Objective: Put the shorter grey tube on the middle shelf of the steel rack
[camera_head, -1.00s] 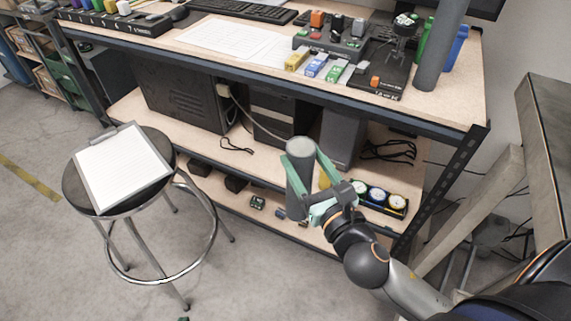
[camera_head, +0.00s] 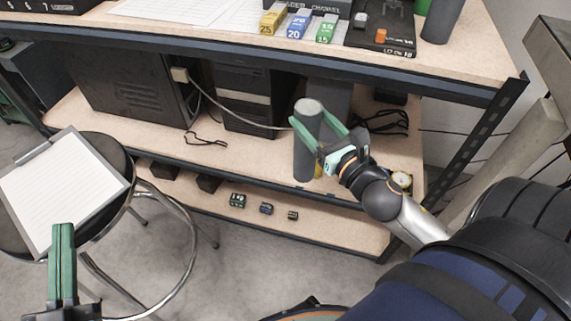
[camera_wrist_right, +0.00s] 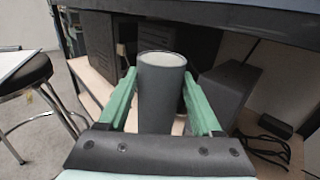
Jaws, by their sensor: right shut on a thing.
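The shorter grey tube (camera_head: 306,145) is upright in my right gripper (camera_head: 325,135), whose green fingers are shut on its two sides. It also shows between the fingers in the right wrist view (camera_wrist_right: 160,90). In the head view its lower end overlaps the front part of the rack's middle shelf (camera_head: 255,157); I cannot tell whether it touches the board. The longer grey tube (camera_head: 442,18) stands on the rack's top board, cut off by the picture edge. My left gripper (camera_head: 62,235) is empty at the lower left, its green fingers together, over the stool's side.
Computer cases (camera_head: 135,85) and a dark speaker box (camera_wrist_right: 225,95) stand at the back of the middle shelf. Cables (camera_head: 385,122) lie to the right, with round gauges (camera_head: 401,180) near. Small parts lie on the bottom shelf (camera_head: 330,222). A stool with a clipboard (camera_head: 60,185) stands left.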

